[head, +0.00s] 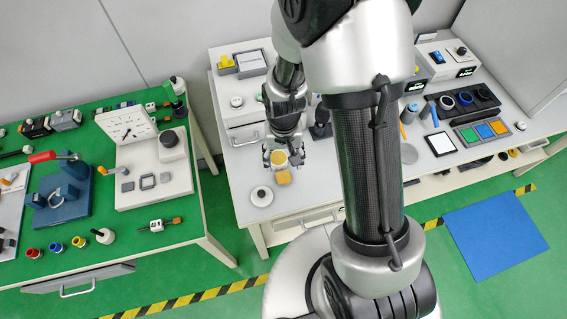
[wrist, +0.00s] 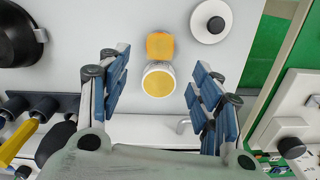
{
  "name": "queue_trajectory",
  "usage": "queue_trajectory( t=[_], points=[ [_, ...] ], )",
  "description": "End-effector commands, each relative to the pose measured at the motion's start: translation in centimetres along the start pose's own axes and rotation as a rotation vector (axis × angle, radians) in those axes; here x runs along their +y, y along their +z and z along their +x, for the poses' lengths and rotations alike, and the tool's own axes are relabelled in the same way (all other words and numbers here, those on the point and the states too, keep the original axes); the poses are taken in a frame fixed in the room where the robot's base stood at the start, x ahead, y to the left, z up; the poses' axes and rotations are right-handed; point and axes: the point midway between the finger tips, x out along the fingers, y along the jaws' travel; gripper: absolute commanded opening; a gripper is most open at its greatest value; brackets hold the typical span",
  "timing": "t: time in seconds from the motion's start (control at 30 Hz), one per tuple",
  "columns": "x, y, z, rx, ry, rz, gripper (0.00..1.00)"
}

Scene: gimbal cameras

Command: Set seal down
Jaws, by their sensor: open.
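My gripper (head: 283,160) is low over the front left part of the grey bench. In the wrist view its blue-padded fingers (wrist: 158,82) are spread wide, with a gap on each side. Between them is a white round piece with a yellow top (wrist: 158,81), also in the head view (head: 279,158); it seems to be the seal. An orange-yellow block (wrist: 160,45) lies right beside it, and shows in the head view (head: 284,177). I cannot tell whether the two pieces touch. Neither finger appears to touch the white piece.
A white disc with a black knob (wrist: 211,21) lies near the bench corner, also in the head view (head: 262,196). A black pot (wrist: 20,38) and a holder with yellow-handled tools (wrist: 25,138) are to the left in the wrist view. A green-topped table (head: 205,215) stands across a gap.

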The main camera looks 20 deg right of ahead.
Motion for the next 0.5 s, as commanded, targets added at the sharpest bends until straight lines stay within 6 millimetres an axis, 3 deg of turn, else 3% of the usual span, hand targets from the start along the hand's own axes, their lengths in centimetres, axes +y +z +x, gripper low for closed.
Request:
queue_trajectory(
  t=[0.27,0.37,0.5],
  points=[
    [0.1,-0.1,-3.5,0.015,-0.004,-0.005,0.59],
    [0.2,-0.1,-6.7,0.05,-0.012,-0.019,0.59],
    [0.9,1.0,-13.1,0.121,-0.026,-0.051,0.59]
  ],
)
